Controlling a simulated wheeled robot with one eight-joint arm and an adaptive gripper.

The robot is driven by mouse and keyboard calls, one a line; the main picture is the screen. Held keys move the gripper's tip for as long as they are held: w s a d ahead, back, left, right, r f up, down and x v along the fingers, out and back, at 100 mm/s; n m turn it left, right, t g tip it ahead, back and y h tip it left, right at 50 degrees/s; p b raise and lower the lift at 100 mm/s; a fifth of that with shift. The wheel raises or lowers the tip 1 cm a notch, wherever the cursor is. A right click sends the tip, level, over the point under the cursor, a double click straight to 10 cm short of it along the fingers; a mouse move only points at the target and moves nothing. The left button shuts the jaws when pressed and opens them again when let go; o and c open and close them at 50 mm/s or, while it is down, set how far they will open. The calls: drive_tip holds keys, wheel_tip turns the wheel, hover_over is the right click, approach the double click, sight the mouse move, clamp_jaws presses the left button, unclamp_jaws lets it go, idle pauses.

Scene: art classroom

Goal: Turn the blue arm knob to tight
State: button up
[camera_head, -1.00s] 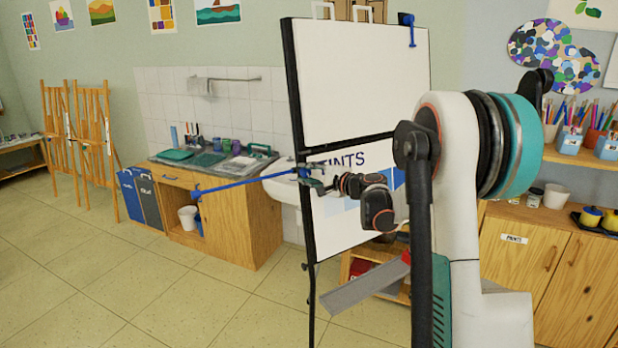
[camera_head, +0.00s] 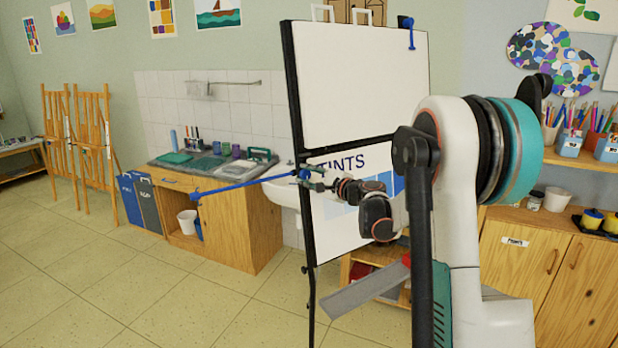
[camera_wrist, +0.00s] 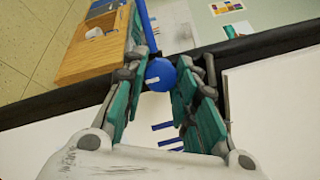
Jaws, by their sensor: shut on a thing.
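The blue arm knob (camera_wrist: 161,74) is round with a short white mark near its lower left rim, and sits between my gripper's teal fingers in the wrist view. My gripper (camera_wrist: 162,88) is shut on it. In the head view my gripper (camera_head: 313,184) is at the easel's left post, and the knob (camera_head: 304,173) is small and partly hidden there. The blue arm (camera_head: 240,184) reaches from the knob out to the left. I cannot read any tight marking.
The knob is on the dark frame (camera_head: 297,110) of a flip-chart easel with white boards (camera_head: 360,85). A sink cabinet (camera_head: 240,225) stands behind left, with wooden easels (camera_head: 90,140) further left. The floor (camera_head: 190,300) at front left is clear.

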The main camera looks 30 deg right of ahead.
drive_tip(key=o, duration=1.1)
drive_tip(key=v, duration=1.2)
drive_tip(key=shift+f, duration=0.1)
